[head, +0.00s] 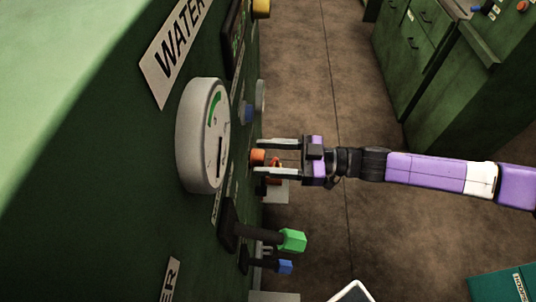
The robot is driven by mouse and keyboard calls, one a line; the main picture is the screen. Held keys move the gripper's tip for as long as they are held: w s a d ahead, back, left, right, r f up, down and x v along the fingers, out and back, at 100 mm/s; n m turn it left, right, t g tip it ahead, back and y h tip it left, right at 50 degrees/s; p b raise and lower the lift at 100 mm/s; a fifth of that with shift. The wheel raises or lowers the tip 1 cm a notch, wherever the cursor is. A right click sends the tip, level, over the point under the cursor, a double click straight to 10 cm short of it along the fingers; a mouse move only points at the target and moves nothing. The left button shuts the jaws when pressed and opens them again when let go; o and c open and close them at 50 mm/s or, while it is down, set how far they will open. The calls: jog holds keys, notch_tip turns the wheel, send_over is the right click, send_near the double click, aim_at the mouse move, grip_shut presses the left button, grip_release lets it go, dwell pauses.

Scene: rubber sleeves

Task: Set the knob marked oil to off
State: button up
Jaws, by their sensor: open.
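A dark green machine panel fills the left of the head view. My gripper (262,157) reaches in from the right and points at this panel. Its jaws are open, one finger above and one below an orange knob (256,157) on the panel face. The knob lies at the fingertips, between them in this view; I cannot tell whether they touch it. A blue knob (248,113) sits on the panel a little above. No marking reading oil is legible, so I cannot tell which knob bears it or how it is set.
A white round gauge (203,136) sticks out left of my gripper, below a WATER label (177,47). A green-tipped lever (291,240) and a blue-tipped lever (284,267) jut out below. Green cabinets (420,60) stand at the upper right. Brown floor lies clear between.

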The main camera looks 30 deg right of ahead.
jog(key=shift+c, duration=0.4)
grip_shut()
jog(key=n, duration=0.9)
jog(key=shift+s+f+n, duration=0.1)
jog(key=shift+s+n, duration=0.05)
jog(key=shift+n, duration=0.25)
jog(key=shift+a, duration=0.1)
